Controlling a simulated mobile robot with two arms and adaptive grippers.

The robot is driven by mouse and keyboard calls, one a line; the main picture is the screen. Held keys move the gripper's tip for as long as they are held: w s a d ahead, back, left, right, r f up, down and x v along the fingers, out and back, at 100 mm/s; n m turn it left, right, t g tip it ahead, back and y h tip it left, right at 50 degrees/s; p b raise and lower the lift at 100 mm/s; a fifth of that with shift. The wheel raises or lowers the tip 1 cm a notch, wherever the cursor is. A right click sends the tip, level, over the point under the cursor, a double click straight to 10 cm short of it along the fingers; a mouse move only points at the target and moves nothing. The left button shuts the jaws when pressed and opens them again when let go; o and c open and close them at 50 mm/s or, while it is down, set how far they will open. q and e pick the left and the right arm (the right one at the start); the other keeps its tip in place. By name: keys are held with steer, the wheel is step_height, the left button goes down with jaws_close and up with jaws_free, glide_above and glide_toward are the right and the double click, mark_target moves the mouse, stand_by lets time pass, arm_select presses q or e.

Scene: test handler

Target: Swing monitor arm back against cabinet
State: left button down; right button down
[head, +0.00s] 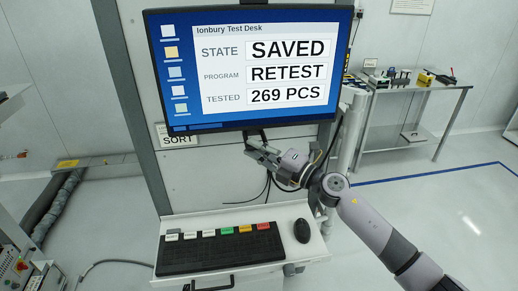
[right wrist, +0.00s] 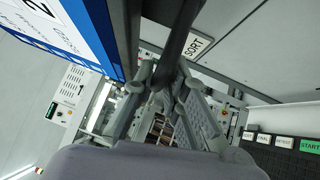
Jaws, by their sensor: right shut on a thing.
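The monitor (head: 250,65) hangs in front of the grey cabinet post, its screen reading STATE SAVED, PROGRAM RETEST, TESTED 269 PCS. In the right wrist view the monitor (right wrist: 75,35) shows at the upper left. A dark bar (right wrist: 178,45) comes down below the monitor. My right gripper (head: 255,146) is just under the monitor's lower edge, shut on this bar; the wrist view shows the gripper fingers (right wrist: 160,95) on either side of it. The monitor arm behind the screen is mostly hidden. My left gripper is not in view.
A shelf with a keyboard (head: 220,250), coloured keys and a mouse (head: 302,231) sits below. A SORT label (head: 178,141) is on the cabinet (head: 205,175). A metal table (head: 410,95) with tools stands at the back right. Dark cables hang near my right gripper. The right floor is clear.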

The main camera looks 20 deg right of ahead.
steer(key=shift+w+d+r, duration=0.15)
steer(key=shift+r, duration=0.4)
steer(key=c, duration=2)
jaws_free()
steer(key=o, duration=0.3)
steer(key=shift+w+a+f, duration=0.25)
steer(key=shift+f, duration=0.1)
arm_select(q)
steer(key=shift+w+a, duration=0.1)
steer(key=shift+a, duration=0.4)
arm_select(e)
steer(key=shift+o, duration=0.2)
steer(key=shift+s, duration=0.1)
steer(key=shift+s+d+f, duration=0.2)
steer(key=shift+s+d, duration=0.1)
steer(key=shift+s, duration=0.05)
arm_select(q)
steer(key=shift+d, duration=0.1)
arm_select(e)
steer(key=v, duration=1.1)
steer(key=shift+s+r, duration=0.1)
